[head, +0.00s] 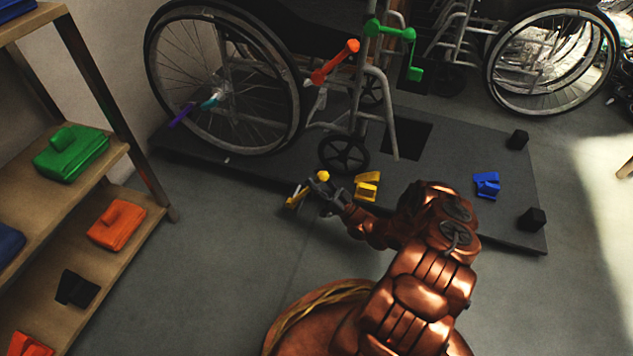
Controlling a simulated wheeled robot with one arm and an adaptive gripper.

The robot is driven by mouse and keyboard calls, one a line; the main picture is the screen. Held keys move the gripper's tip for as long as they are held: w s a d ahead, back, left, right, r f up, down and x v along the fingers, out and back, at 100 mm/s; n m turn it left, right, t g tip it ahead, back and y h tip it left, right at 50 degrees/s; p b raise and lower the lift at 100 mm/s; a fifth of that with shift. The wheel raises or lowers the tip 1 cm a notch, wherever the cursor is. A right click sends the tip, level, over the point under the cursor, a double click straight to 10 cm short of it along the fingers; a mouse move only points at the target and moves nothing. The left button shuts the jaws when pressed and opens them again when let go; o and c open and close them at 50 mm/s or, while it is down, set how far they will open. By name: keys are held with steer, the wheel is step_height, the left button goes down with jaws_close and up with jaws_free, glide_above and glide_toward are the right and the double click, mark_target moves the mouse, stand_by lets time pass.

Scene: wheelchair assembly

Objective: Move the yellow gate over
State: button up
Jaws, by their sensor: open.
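A wheelchair (222,80) stands on the platform (440,190), with orange (335,62) and green (390,33) levers. A blue clamp (487,185) and black blocks (532,218) are at right. A shelf (110,170) with coloured parts stands at left. Floor (210,215) between shelf and platform is clear.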

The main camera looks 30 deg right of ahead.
steer(key=shift+r, duration=4.4)
